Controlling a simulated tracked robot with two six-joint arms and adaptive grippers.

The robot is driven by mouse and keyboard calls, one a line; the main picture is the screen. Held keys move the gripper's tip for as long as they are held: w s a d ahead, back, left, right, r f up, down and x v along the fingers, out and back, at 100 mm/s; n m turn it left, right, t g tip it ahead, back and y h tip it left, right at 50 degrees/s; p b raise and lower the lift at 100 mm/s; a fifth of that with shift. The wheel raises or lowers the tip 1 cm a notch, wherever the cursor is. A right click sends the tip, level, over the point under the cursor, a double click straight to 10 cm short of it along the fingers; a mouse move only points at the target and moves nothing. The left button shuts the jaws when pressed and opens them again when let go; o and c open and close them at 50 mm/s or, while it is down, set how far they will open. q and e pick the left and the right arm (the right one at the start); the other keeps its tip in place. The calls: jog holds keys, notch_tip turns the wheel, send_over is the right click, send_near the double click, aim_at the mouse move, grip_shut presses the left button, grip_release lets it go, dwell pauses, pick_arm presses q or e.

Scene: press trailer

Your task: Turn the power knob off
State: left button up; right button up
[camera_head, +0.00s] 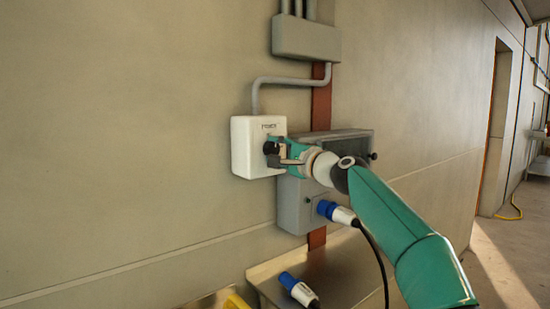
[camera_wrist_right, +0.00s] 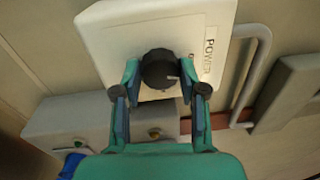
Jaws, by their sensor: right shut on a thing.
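The power knob (camera_wrist_right: 160,69) is a round black knob with a light pointer mark on the white power box (camera_head: 243,148). The box is fixed to the wall and has a POWER label (camera_wrist_right: 210,52). My right gripper (camera_head: 278,152) is at the front of the box, with its fingers on both sides of the knob. In the right wrist view the right gripper (camera_wrist_right: 161,76) is shut on the knob. In the head view the fingers partly cover the knob. My left gripper is not in view.
A grey socket box (camera_head: 293,210) hangs just right of and below the power box, with a blue plug (camera_head: 328,209) and black cable. Another blue plug (camera_head: 290,282) lies on a surface below. A grey conduit box (camera_head: 306,38) is above. The wall at left is bare.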

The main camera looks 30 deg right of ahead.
jog(key=shift+w+a+f+n+y+b, duration=0.15)
jog(key=shift+f+n+b, duration=0.1)
jog(key=shift+n, duration=0.65)
jog(key=shift+w+d+f+n+y+b, duration=0.1)
jog(key=shift+f+n+y+b, duration=0.1)
jog(key=shift+n, duration=0.7)
jog(key=shift+s, duration=0.1)
jog(key=o, duration=1.1)
jog(key=shift+r, duration=0.1)
jog(key=shift+o, duration=0.2)
jog(key=shift+s+r, duration=0.15)
jog(key=shift+r, duration=0.05)
jog(key=shift+s, duration=0.55)
jog(key=s+d+f, duration=0.1)
jog(key=s, duration=0.9)
jog(key=shift+s, duration=0.35)
